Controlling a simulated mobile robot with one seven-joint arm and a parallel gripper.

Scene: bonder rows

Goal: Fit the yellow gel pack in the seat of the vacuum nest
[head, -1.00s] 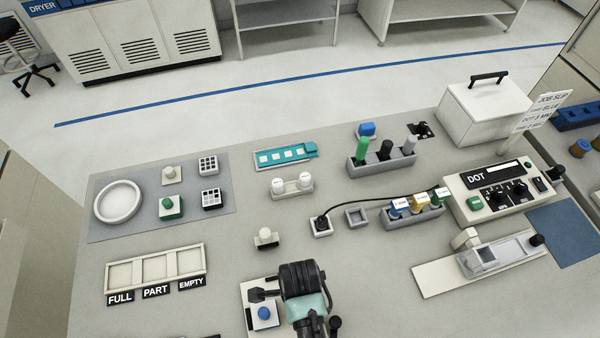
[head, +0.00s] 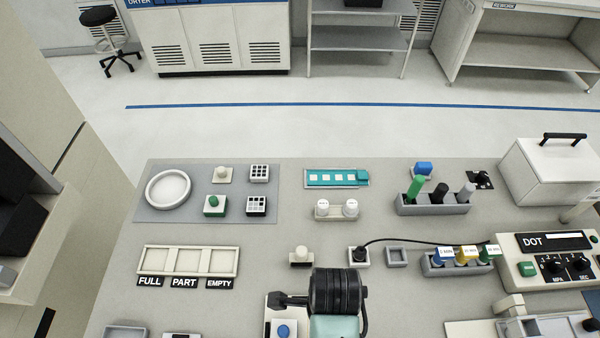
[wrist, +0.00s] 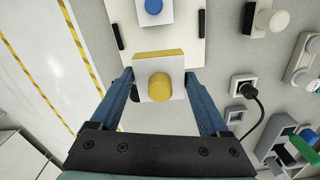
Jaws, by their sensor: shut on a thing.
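The yellow gel pack is a pale square block with a yellow back edge and a round yellow knob (wrist: 159,87). It sits between the two blue fingers of my gripper (wrist: 160,77), which is shut on it. In the head view the dark wrist and teal arm hide the pack. A pale plate (wrist: 187,45) with black bars on both sides lies beyond the pack in the wrist view. A pale block with a blue knob (wrist: 153,6) stands on that plate; it also shows in the head view (head: 283,330). I cannot tell for certain which fixture is the vacuum nest.
A pale knobbed block (head: 301,256), a socket box with a black cable (head: 359,258) and an empty grey square frame (head: 396,257) stand near the wrist. A three-slot tray (head: 187,261) lies left. A rack of coloured bottles (head: 461,264) stands right.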

